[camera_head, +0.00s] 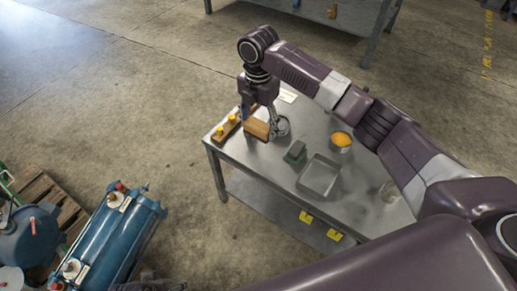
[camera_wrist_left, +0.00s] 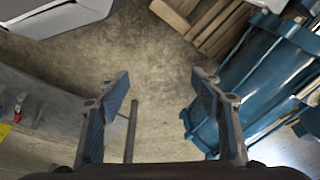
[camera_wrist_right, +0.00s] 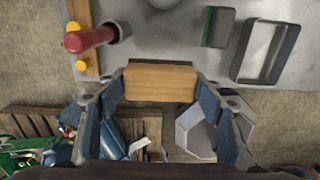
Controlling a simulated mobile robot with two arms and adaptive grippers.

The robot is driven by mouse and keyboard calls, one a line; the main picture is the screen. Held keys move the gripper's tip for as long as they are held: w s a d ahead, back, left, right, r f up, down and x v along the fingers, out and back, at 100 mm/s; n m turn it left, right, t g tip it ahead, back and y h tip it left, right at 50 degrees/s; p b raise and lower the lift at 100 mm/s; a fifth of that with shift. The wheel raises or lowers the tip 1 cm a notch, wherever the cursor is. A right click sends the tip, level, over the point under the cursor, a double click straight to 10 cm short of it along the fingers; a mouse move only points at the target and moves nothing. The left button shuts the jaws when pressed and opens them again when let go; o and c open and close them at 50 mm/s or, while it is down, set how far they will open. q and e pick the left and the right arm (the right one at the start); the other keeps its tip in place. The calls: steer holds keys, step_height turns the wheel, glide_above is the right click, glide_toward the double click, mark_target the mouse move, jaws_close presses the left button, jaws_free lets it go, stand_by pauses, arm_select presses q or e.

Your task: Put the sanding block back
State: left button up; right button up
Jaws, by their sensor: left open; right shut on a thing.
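The sanding block, seen as a plain light-brown wooden block (camera_head: 257,129), is between the fingers of my right gripper (camera_head: 259,117), which is shut on it. In the right wrist view the block (camera_wrist_right: 160,82) lies across the fingertips, over the table's edge with floor showing beyond. It looks held above the table, but the exact gap cannot be told. My left gripper (camera_wrist_left: 162,75) is open and empty over the bare floor, away from the table. A wooden strip with yellow knobs (camera_head: 219,136) lies on the table just left of the held block.
A red-handled item (camera_wrist_right: 90,38) stands near the strip.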

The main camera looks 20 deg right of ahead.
glide_above(259, 153)
step_height(259, 153, down, 6)
steer(key=shift+a+r+b, duration=0.1)
steer(key=shift+r+b, duration=0.05)
steer(key=shift+b, duration=0.3)
step_height(259, 153, down, 4)
steer(key=shift+r+b, duration=0.25)
steer(key=shift+b, duration=0.2)
steer(key=shift+f, duration=0.45)
arm_select(q)
step_height(259, 153, up, 8)
steer(key=shift+s+a+r, duration=0.15)
steer(key=shift+s, duration=0.15)
arm_select(e)
steer(key=o, duration=1)
steer(key=shift+f, duration=0.1)
